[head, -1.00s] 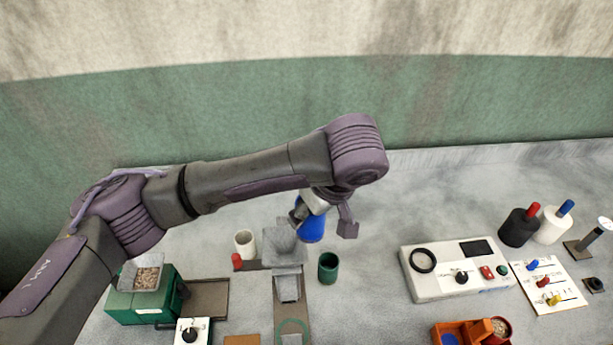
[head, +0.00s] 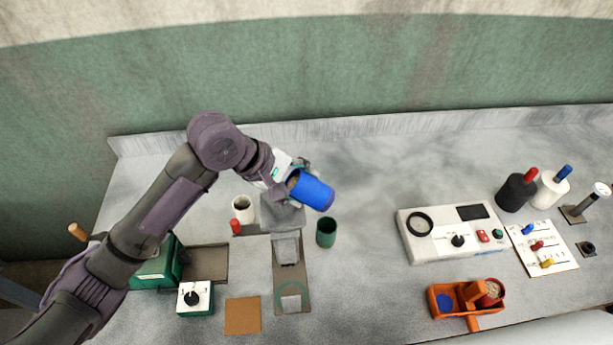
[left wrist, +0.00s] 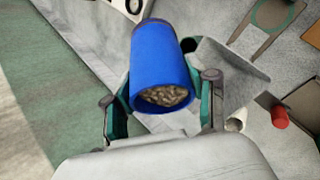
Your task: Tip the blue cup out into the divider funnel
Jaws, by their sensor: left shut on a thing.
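The blue cup (head: 314,191) is tilted well over above the bench in the head view. Its mouth faces the upper left, towards my wrist. My left gripper (head: 297,176) is shut on it. In the left wrist view the blue cup (left wrist: 162,62) lies between the two fingers (left wrist: 162,108), with brown grain (left wrist: 166,96) inside near the rim. The grey divider funnel (head: 284,214) stands just below and left of the cup, partly hidden by the cup and gripper. No falling grain is visible. My right gripper is not in view.
A white cup (head: 243,210) stands left of the funnel and a green cup (head: 326,233) right of it. A small red piece (head: 235,227) is by the white cup. A white control box (head: 455,233) and an orange holder (head: 467,299) stand further right. The bench behind is clear.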

